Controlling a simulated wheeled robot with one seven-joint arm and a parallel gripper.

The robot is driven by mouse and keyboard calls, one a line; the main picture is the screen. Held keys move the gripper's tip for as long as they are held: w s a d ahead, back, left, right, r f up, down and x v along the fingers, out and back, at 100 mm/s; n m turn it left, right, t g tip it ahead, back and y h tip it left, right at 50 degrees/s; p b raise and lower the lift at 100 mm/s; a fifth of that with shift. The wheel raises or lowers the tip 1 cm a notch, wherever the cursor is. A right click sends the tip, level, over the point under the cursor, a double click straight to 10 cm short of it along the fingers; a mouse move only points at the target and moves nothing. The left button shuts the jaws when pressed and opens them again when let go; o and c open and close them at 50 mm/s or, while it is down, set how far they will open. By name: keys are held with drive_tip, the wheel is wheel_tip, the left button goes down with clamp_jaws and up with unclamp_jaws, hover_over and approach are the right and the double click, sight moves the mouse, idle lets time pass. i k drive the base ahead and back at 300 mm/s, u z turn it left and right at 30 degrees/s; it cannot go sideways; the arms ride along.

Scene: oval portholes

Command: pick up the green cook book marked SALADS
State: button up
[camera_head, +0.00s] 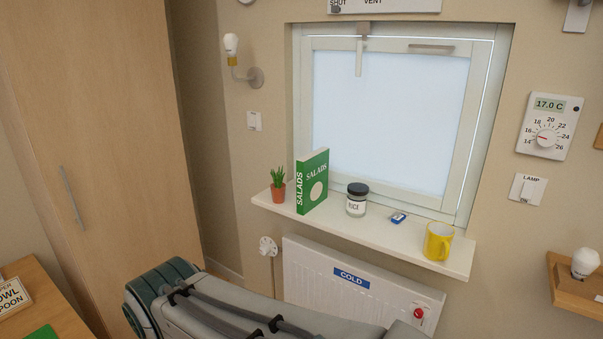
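The green cook book marked SALADS (316,190) stands upright on the white window sill (380,229), near its left end. Its spine and front cover, with a pale round mark, face the room. It stands between a small potted plant and a jar. My arm crosses the bottom of the head view, below the sill and in front of the radiator. My gripper is not in view.
The potted plant (277,190) is close on the book's left. The RICE jar (356,200), a small blue item (398,218) and a yellow mug (438,241) stand to its right. A radiator (318,276) hangs below. A tall cupboard (105,120) is at left.

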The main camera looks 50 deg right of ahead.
sight(312, 168)
drive_tip(key=z, duration=0.55)
drive_tip(key=i, duration=1.1)
drive_tip(key=z, duration=1.75)
drive_tip(key=i, duration=0.65)
drive_tip(key=z, duration=0.5)
